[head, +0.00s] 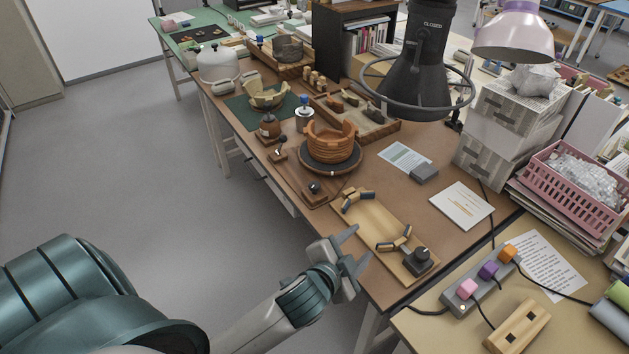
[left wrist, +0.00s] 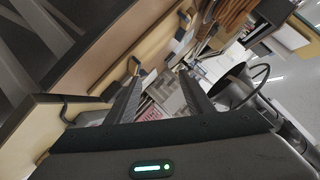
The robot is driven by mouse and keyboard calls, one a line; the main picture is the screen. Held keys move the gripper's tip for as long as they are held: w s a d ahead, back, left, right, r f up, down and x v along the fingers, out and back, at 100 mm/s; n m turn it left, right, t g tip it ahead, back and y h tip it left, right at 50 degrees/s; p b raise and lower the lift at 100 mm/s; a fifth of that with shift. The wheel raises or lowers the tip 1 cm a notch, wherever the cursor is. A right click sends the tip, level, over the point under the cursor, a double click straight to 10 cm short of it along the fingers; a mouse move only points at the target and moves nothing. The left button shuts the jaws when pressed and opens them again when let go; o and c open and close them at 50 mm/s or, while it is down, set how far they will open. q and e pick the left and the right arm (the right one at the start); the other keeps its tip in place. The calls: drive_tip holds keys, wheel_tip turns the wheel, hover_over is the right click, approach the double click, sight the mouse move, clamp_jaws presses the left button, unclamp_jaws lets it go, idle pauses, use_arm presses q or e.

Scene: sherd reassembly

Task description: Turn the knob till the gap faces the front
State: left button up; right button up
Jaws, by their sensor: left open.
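A brown ribbed clay pot (head: 332,148) with an uneven, broken rim stands on a round dark turntable (head: 330,170). The exact facing of its gap is hard to tell. A small black knob (head: 315,188) sits on the wooden board in front of the turntable. My left gripper (head: 359,245) is open and empty, beside the front edge of the table, nearer to me than the knob and to its right. In the left wrist view, its two fingers (left wrist: 160,100) are apart with nothing held between them. My right gripper is not in view.
A wooden tray (head: 378,225) with dark-tipped curved pieces and a black block-like device (head: 418,260) lies close beyond my left gripper. Jars and a sherd box (head: 375,130) surround the turntable's back.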

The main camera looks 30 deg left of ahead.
use_arm(q)
drive_tip(key=w+d+r+m+t+h, duration=0.35)
drive_tip(key=w+d+r+m, duration=0.2)
drive_tip(key=r, duration=0.25)
drive_tip(key=w+d+r+m+t+h, duration=0.2)
drive_tip(key=w+d+r+m+h, duration=0.25)
drive_tip(key=r+m, duration=0.3)
drive_tip(key=d+r+m+g+h, duration=0.3)
drive_tip(key=d+m+g+h, duration=0.7)
drive_tip(key=m, duration=1)
drive_tip(key=w+a+f+m+g+y, duration=0.25)
drive_tip(key=a+f+m+y, duration=0.2)
drive_tip(key=a, duration=0.25)
drive_tip(key=w+a+f+m+g+y, duration=0.2)
drive_tip(key=a+f+m+g+y, duration=0.25)
drive_tip(key=a+m, duration=0.2)
drive_tip(key=a+r+g+y, duration=0.1)
drive_tip(key=a+y, duration=0.3)
drive_tip(key=a, duration=1)
drive_tip(key=w+a+r+y, duration=0.1)
drive_tip(key=a+r+y, duration=0.2)
drive_tip(key=a, duration=1.2)
drive_tip(key=shift+g+y, duration=0.35)
drive_tip(key=shift+y, duration=0.65)
